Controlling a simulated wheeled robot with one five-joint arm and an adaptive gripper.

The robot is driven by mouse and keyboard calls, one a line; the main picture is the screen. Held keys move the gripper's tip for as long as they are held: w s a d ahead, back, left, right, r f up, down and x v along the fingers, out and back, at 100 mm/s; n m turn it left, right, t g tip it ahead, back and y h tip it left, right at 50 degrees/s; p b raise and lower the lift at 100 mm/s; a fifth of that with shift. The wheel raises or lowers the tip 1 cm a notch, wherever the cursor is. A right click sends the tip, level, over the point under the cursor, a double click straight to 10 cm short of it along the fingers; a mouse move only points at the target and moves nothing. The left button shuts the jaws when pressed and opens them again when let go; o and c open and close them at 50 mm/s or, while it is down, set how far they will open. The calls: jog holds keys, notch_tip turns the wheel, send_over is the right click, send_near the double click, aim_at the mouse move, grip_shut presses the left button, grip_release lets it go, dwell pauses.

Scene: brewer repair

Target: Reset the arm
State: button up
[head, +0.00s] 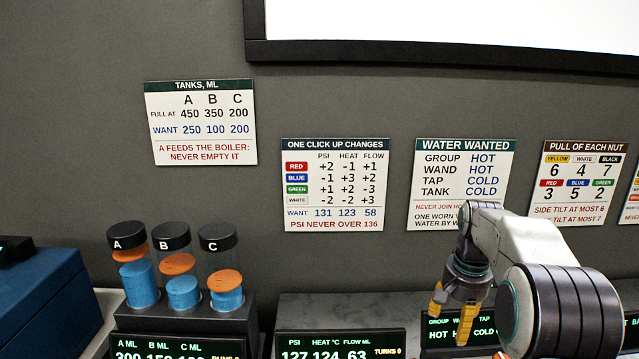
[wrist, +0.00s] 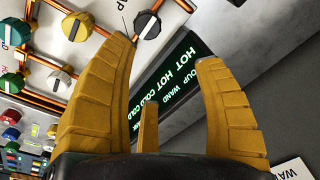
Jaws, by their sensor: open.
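My gripper (head: 456,312) hangs at the lower right in the head view, with yellow fingers pointing down. My white and dark arm (head: 535,250) rises beside it. In the wrist view the gripper (wrist: 168,50) shows its yellow fingers spread apart, with nothing between them. Beyond the fingers is a dark display (wrist: 178,75) with green words HOT and COLD. In the head view the same display (head: 436,333) is partly hidden by my gripper and arm.
Three tanks (head: 182,292) marked A, B and C stand at the left beside a blue box (head: 45,300). A PSI display (head: 340,344) is at the bottom middle. Signs hang on the grey wall. Coloured knobs (wrist: 75,27) and copper pipes show in the wrist view.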

jog(key=s+f+n, duration=0.1)
jog(key=s+f, duration=0.1)
jog(key=s, duration=0.1)
jog(key=s+a+f+n+g, duration=0.1)
jog(key=s+f, duration=0.1)
jog(key=s, duration=0.1)
jog(key=s+a+f+n, duration=0.1)
jog(key=s+f+n, duration=0.1)
jog(key=s, duration=0.1)
jog(key=shift+s+a+f, duration=0.1)
jog(key=shift+s+a, duration=0.05)
jog(key=shift+a, duration=0.05)
jog(key=s+a+r+n+t, duration=0.1)
jog(key=s+a+r+t, duration=0.1)
jog(key=s, duration=0.7)
jog(key=s+a+r+n+t, duration=0.2)
jog(key=s+a+r, duration=0.3)
jog(key=s, duration=0.4)
jog(key=shift+s+a+r, duration=0.3)
jog(key=shift+s+a, duration=0.1)
jog(key=shift+a, duration=0.05)
